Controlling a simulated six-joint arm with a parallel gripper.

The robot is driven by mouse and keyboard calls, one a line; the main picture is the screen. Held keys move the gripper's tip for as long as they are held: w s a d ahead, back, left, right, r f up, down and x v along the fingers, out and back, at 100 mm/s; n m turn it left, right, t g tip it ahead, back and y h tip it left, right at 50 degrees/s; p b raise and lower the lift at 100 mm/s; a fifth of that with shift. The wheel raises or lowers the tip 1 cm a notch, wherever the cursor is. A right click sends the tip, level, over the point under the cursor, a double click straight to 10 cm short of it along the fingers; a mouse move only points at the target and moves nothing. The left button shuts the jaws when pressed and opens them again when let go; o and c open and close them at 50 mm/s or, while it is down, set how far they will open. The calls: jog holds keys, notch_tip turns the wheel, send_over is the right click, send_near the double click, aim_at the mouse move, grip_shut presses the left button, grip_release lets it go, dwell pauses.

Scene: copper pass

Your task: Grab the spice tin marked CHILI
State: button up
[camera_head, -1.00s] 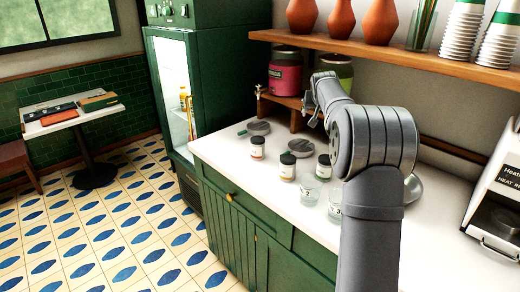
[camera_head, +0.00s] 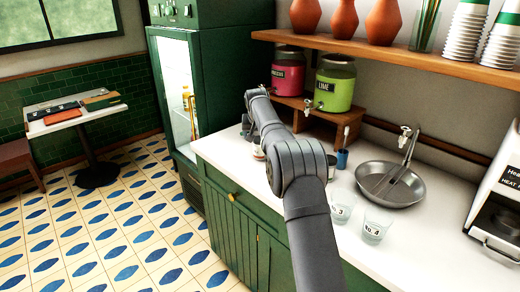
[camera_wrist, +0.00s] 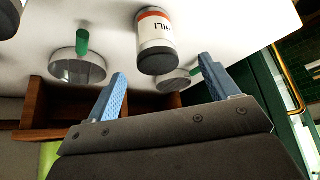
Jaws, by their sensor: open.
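The CHILI tin (camera_wrist: 157,38) is a small jar with a dark lid and a white label with a red-orange band; the wrist view shows "HILI" on it. It stands on the white counter, just beyond and between my fingertips, seemingly not touched. In the head view a small pale piece beneath my arm may be this tin, but I cannot tell. My gripper (camera_wrist: 162,70) is open, with two blue fingers spread and nothing between them. In the head view my arm hides most of the gripper and the tins.
A dark-lidded jar (camera_wrist: 8,18) is cut off at the wrist view's corner. Round metal dishes (camera_wrist: 77,68) lie near the wooden stand (camera_wrist: 40,112). The lime dispenser (camera_head: 334,84) and pink dispenser (camera_head: 288,72) stand behind. Numbered glasses (camera_head: 375,230) and a sink (camera_head: 390,185) are to the right.

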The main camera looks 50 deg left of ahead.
aim_at(258, 155)
jog(key=shift+d+x, duration=0.15)
jog(key=shift+x, duration=1.7)
jog(key=shift+d+x, duration=0.1)
jog(key=shift+x, duration=1.8)
jog(key=shift+w, duration=0.15)
jog(key=c, duration=1.1)
jog(key=shift+r, duration=0.1)
